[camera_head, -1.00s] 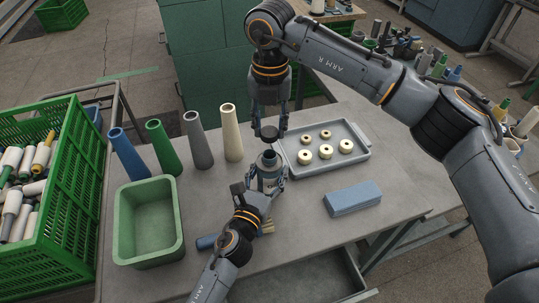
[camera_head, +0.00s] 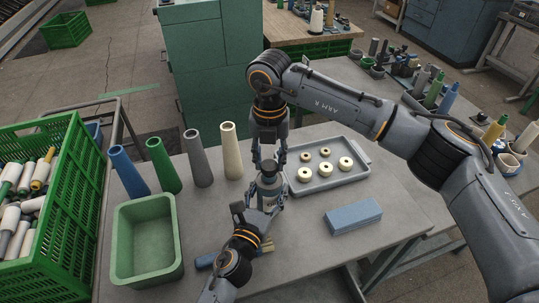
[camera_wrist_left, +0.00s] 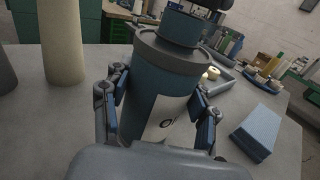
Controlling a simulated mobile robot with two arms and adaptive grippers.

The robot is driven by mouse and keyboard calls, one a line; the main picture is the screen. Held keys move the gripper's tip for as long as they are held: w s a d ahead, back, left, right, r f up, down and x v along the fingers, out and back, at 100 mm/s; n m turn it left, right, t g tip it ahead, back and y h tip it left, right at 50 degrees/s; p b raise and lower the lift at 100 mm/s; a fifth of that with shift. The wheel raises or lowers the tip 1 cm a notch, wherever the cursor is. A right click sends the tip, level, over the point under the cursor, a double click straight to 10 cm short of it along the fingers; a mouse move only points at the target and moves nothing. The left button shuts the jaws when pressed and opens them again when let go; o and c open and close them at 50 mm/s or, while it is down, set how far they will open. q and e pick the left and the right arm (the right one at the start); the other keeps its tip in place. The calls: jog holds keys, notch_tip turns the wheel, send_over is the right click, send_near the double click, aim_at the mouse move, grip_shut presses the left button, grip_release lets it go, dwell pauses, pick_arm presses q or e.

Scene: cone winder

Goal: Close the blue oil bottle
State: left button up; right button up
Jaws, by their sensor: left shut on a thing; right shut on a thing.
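The blue oil bottle (camera_head: 268,187) stands upright over the grey table, and its label and wide shoulder show in the left wrist view (camera_wrist_left: 160,95). My left gripper (camera_head: 265,199) is shut around the bottle's body, with a finger on either side (camera_wrist_left: 162,108). My right gripper (camera_head: 268,160) points down from above, shut on the dark cap (camera_head: 268,167) right at the bottle's mouth. The left wrist view shows the blue neck (camera_wrist_left: 180,28) with something dark just over it at the top edge. I cannot tell whether the cap is seated.
A grey tray (camera_head: 331,184) with several cream rings lies to the right, a blue cloth block (camera_head: 353,217) in front of it. A green bin (camera_head: 147,275) and several cones (camera_head: 198,158) stand to the left. A brush (camera_head: 266,246) lies near the left wrist.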

jog(key=shift+f, duration=0.4)
jog(key=shift+f, duration=0.6)
dwell(0.3)
